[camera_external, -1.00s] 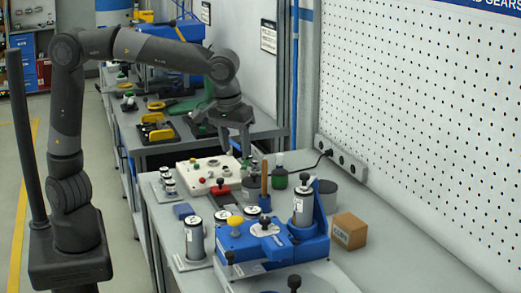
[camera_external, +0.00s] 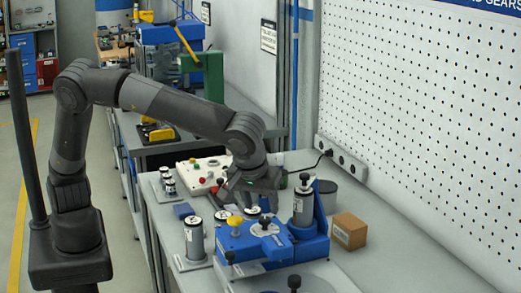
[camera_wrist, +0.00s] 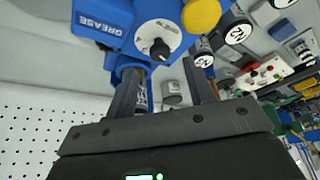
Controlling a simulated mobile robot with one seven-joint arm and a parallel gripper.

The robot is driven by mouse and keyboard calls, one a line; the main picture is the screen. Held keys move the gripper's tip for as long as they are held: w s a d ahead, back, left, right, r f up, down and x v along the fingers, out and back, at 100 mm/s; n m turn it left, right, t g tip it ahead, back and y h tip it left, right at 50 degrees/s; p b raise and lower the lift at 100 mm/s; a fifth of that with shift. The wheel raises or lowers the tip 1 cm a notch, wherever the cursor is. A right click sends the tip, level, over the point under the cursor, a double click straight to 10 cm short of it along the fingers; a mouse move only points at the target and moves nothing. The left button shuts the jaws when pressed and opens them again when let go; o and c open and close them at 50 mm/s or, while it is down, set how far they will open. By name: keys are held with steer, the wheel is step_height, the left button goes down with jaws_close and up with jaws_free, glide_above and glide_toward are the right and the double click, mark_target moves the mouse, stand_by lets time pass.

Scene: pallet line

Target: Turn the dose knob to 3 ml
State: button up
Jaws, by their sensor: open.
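The dose knob (camera_wrist: 160,48) is a small black knob on a round white dial with fine marks, on the blue machine labelled GREASE (camera_wrist: 107,28). The dial marks are too small to read. In the external view the knob (camera_external: 265,226) sits on top of the blue machine (camera_external: 250,243). My gripper (camera_wrist: 163,67) is open and empty, its fingers reaching toward the dial and apart from the knob. In the external view my gripper (camera_external: 250,203) is just behind the machine, with its fingertips partly hidden.
A yellow knob (camera_wrist: 201,15) stands close beside the dial. Labelled cylinders (camera_external: 195,240) stand left of the machine, and another cylinder (camera_external: 303,206) is at its right. A cardboard box (camera_external: 348,231) is further right. A white control box (camera_external: 203,170) is behind.

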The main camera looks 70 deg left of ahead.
mark_target(265, 219)
steer(key=shift+x, duration=2.35)
steer(key=c, duration=1)
